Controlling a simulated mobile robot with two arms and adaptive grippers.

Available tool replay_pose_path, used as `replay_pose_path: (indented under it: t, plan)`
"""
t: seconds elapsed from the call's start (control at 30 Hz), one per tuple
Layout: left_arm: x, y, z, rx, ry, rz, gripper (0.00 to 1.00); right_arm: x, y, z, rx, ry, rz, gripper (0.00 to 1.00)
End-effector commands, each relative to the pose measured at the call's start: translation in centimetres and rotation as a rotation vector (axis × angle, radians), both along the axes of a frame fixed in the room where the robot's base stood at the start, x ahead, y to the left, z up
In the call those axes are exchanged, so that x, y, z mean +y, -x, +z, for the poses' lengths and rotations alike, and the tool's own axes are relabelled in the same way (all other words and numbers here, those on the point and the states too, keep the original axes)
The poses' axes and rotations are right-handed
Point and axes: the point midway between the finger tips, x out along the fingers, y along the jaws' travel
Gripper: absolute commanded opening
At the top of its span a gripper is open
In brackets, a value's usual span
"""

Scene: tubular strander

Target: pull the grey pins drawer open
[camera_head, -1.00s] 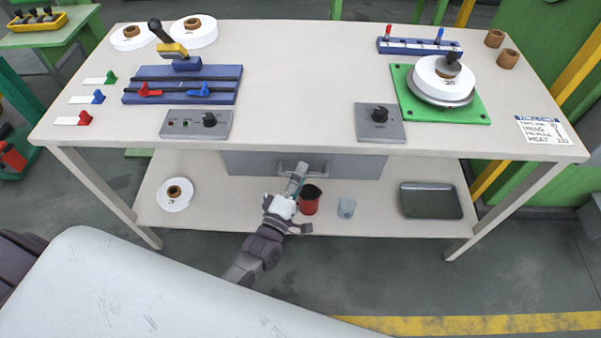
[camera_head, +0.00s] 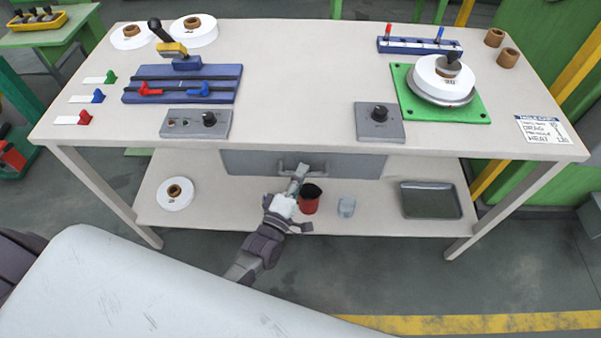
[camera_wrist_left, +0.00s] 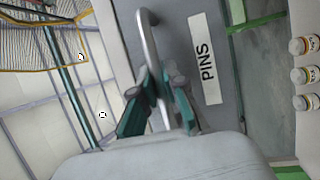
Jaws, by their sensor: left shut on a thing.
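The grey pins drawer (camera_head: 345,165) hangs under the tabletop of the white workbench. Its front carries a PINS label (camera_wrist_left: 205,62) in the left wrist view. A metal bar handle (camera_wrist_left: 150,50) stands out from that front. My left gripper (camera_head: 301,172) is at the handle in the head view. In the left wrist view its teal and grey fingers (camera_wrist_left: 160,95) are shut around the bar, one on each side. How far the drawer stands out is hard to tell from above. My right gripper is not in view.
On the lower shelf, a red cup (camera_head: 309,200) stands close to the right of my left gripper. The tabletop (camera_head: 300,80) overhangs the drawer.

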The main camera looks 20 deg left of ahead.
Motion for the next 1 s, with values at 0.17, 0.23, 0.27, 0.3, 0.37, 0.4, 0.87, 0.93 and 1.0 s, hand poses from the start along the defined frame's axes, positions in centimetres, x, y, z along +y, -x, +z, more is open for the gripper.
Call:
replay_pose_path:
  t: [0.17,0.23,0.27,0.3,0.37,0.4,0.87,0.93,1.0]
  plan:
    - [-0.5,1.6,0.0,0.005,0.001,-0.001,0.0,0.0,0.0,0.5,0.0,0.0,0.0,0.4]
    - [-0.8,2.8,0.0,0.006,0.0,-0.001,0.0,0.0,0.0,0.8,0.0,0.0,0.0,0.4]
    - [-0.9,3.3,0.0,0.006,0.0,-0.001,0.0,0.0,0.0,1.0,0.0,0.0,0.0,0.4]
    - [-1.2,4.2,0.0,0.007,0.001,-0.002,0.0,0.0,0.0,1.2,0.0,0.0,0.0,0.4]
    - [-1.6,5.5,0.0,0.007,0.0,-0.002,0.0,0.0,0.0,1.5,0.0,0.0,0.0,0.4]
    - [-1.9,6.5,0.0,0.008,0.001,-0.002,0.0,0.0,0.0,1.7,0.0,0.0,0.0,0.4]
    - [-5.4,18.8,-0.1,0.008,0.001,-0.002,0.0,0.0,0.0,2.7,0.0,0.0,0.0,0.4]
    - [-5.8,20.5,-0.2,0.008,0.001,-0.001,0.0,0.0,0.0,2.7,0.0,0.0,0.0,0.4]
    - [-6.3,22.0,-0.2,0.007,0.0,-0.002,0.0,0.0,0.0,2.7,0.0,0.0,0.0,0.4]
